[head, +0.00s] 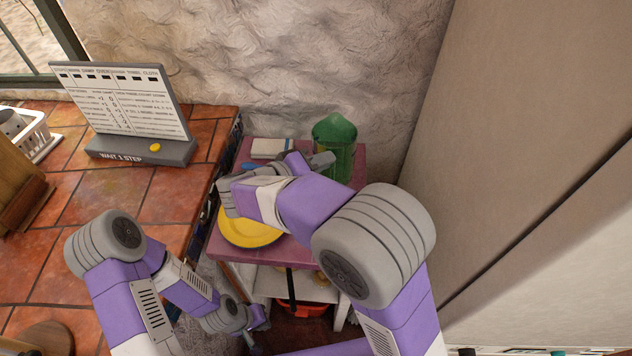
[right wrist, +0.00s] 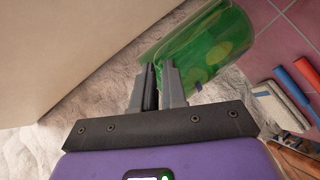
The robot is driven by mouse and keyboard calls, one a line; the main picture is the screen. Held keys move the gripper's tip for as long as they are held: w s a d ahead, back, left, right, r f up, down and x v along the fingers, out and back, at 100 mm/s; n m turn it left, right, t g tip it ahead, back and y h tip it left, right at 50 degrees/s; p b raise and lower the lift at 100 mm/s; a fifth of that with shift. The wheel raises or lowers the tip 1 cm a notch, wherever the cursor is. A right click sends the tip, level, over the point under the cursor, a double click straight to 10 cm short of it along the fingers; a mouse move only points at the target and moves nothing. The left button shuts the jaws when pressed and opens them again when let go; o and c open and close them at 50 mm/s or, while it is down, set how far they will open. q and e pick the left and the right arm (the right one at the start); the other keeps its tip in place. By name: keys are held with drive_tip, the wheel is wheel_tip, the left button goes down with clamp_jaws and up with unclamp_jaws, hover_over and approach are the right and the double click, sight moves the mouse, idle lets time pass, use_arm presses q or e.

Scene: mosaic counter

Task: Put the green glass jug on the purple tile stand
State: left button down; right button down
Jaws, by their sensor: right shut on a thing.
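The green glass jug (head: 336,132) is upright at the back right of the purple tile stand (head: 222,246), close to the stone wall. I cannot tell whether its base touches the tiles. My right gripper (head: 324,160) reaches it from the left and is shut on it. In the right wrist view the jug (right wrist: 205,48) is just beyond the two close fingers (right wrist: 160,68); the exact grip point is unclear. The stand's tiles (right wrist: 283,30) show to the right. My left gripper (head: 262,318) hangs low and empty-looking beside the counter; its jaws are too small to read.
A yellow plate (head: 248,233) lies on the stand below my right arm. A white-topped block (head: 271,148) and a blue-handled item (head: 250,166) are at its back left. The tiled counter (head: 100,195) with a sign board (head: 125,100) is left. A tall beige panel (head: 500,130) closes the right.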

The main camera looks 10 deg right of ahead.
sight(337, 171)
wheel_tip(337, 171, down, 5)
drive_tip(key=shift+f+b, duration=0.1)
drive_tip(key=shift+b, duration=0.55)
drive_tip(key=c, duration=1.2)
unclamp_jaws()
drive_tip(key=p+v, duration=0.2)
drive_tip(key=v, duration=1)
